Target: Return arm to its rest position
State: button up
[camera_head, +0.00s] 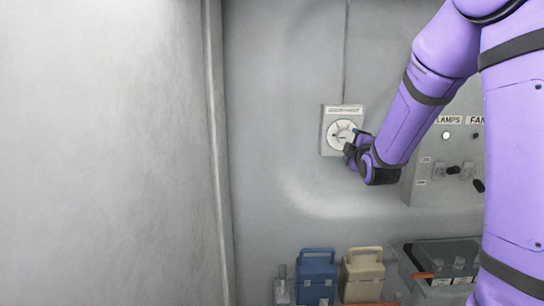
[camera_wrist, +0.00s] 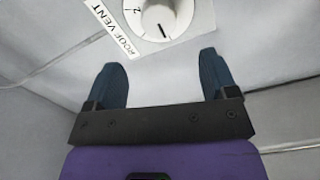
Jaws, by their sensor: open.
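My purple arm reaches in from the right in the head view, with my gripper (camera_head: 354,146) close to a wall-mounted dial box (camera_head: 328,112). In the wrist view my gripper (camera_wrist: 168,82) is open, its two dark fingers apart with nothing between them. A white round knob (camera_wrist: 165,16) on a plate labelled ROOF VENT lies just beyond the fingertips, apart from them. The knob also shows in the head view (camera_head: 339,131), partly hidden by my gripper.
A switch panel (camera_head: 426,186) labelled LAMPS and FAN is right of my gripper, partly behind my arm. Below stand a blue case (camera_head: 317,277), a beige case (camera_head: 362,275) and a dark-topped bin (camera_head: 436,256). A vertical pipe (camera_head: 215,150) runs along the left; wall between is clear.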

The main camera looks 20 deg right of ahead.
jog(key=s+a+m+g+y, duration=0.1)
jog(key=s+a+m+g, duration=0.3)
jog(key=s, duration=0.7)
jog(key=s+a+r+m+g+y, duration=0.1)
jog(key=s+a+m+g, duration=0.3)
jog(key=s, duration=0.8)
jog(key=s+a+m+g+y, duration=0.3)
jog(key=s+a, duration=0.4)
jog(key=s, duration=0.5)
jog(key=shift+r+m+g, duration=0.3)
jog(key=shift+m+g, duration=0.2)
jog(key=shift+g, duration=0.1)
